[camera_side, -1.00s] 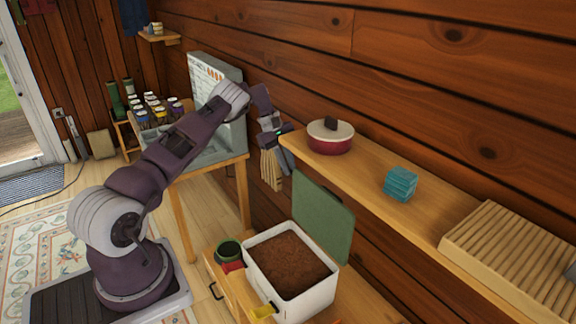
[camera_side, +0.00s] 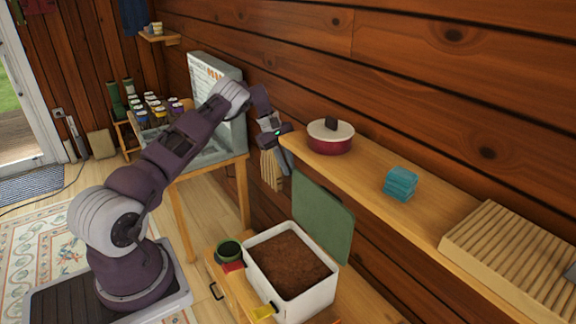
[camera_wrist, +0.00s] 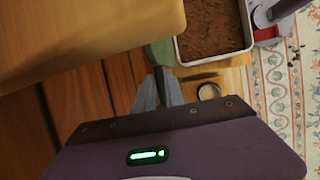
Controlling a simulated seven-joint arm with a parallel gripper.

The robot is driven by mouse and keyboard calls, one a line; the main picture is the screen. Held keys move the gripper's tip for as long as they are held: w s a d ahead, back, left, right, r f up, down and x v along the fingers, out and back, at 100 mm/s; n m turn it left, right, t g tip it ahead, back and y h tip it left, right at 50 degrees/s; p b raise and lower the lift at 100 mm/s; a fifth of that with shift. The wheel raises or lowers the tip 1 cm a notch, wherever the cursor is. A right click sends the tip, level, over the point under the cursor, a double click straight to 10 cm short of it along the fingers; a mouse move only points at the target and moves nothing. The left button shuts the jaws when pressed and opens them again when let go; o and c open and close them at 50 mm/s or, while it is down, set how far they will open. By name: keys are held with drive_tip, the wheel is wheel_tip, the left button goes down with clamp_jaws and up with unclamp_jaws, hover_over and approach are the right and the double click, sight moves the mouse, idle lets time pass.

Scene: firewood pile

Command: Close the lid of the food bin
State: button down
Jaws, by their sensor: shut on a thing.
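The food bin (camera_side: 327,294) is a white box filled with brown matter. Its green lid (camera_side: 322,215) stands open, upright along the wall side. In the wrist view the bin (camera_wrist: 249,30) is at the top right, and the lid (camera_wrist: 160,52) shows as a narrow green piece beyond my fingertips. My gripper (camera_side: 286,181) points down at the lid's upper left edge. In the wrist view my gripper (camera_wrist: 159,80) is closed, with its tips at the lid. It appears shut on the lid's edge; the fingers hide the exact contact.
A wooden shelf (camera_side: 350,176) runs close beside my gripper and above the lid. It holds a red pot (camera_side: 331,142), teal blocks (camera_side: 400,184) and a slatted board (camera_side: 515,255). A dark green cup (camera_side: 229,250) stands left of the bin. Light wooden slats (camera_side: 270,170) are behind my gripper.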

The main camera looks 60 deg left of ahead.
drive_tip(key=s+f+m+t, duration=0.1)
drive_tip(key=s+f+t, duration=0.4)
drive_tip(key=s, duration=1)
drive_tip(key=s+f+m+t, duration=0.1)
drive_tip(key=s+f+t, duration=0.1)
drive_tip(key=f, duration=0.4)
drive_tip(key=s+f+m+t+h, duration=0.1)
drive_tip(key=s+f+t, duration=0.2)
drive_tip(key=f, duration=0.4)
drive_tip(key=shift+f+t, duration=0.15)
drive_tip(key=shift+t, duration=0.75)
drive_tip(key=c, duration=1.4)
unclamp_jaws()
drive_tip(key=shift+s, duration=0.1)
